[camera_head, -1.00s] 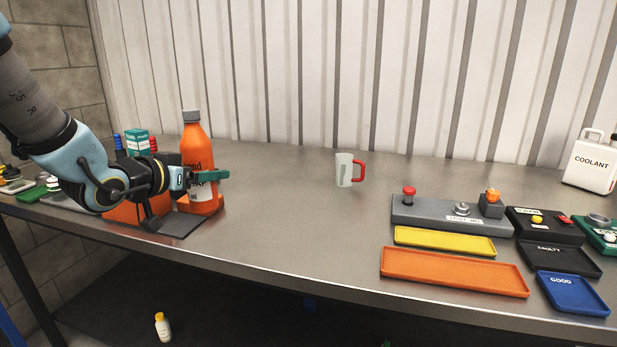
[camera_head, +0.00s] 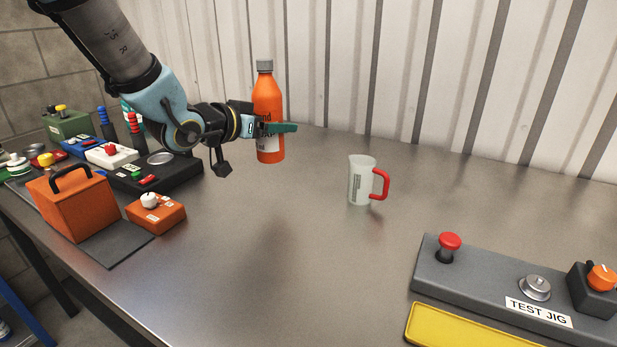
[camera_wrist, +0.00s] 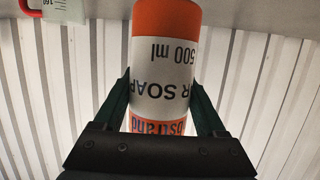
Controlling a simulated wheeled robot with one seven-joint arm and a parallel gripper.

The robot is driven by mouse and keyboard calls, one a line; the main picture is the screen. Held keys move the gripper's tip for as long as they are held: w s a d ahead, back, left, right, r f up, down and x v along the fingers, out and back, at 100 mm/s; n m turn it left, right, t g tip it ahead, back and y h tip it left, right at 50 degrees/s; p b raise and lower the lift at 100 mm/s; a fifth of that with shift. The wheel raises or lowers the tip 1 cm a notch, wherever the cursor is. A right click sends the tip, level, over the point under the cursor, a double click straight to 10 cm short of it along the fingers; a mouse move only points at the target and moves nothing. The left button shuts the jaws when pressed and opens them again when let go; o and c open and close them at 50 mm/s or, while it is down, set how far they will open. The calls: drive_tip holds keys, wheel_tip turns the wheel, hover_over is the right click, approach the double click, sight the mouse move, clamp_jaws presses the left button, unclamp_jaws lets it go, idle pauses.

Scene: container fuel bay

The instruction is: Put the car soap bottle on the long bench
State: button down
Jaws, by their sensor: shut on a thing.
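The car soap bottle (camera_head: 268,100) is orange with a grey cap and a white label. My gripper (camera_head: 272,129) is shut on it and holds it upright in the air above the long bench (camera_head: 290,235). In the wrist view the bottle (camera_wrist: 165,75) stands between both fingers of my gripper (camera_wrist: 163,105), and its label reads "R SOAP" and "500 ml", upside down. Part of the label is hidden by the fingers in the head view.
A clear jug (camera_head: 362,181) with a red handle stands right of the bottle. The test jig (camera_head: 480,280) and a yellow tray (camera_head: 460,328) are at the front right. An orange box (camera_head: 75,203), a small orange unit (camera_head: 156,214) and other devices crowd the left. The bench middle is bare.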

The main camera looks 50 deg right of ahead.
drive_tip(key=shift+d+f+p, duration=0.1)
drive_tip(key=shift+f+p, duration=0.55)
drive_tip(key=shift+f, duration=4.15)
drive_tip(key=shift+f, duration=0.2)
unclamp_jaws()
drive_tip(key=shift+r, duration=0.15)
drive_tip(key=shift+a, duration=0.35)
drive_tip(key=b+v, duration=0.3)
drive_tip(key=v, duration=0.8)
drive_tip(key=shift+a, duration=0.2)
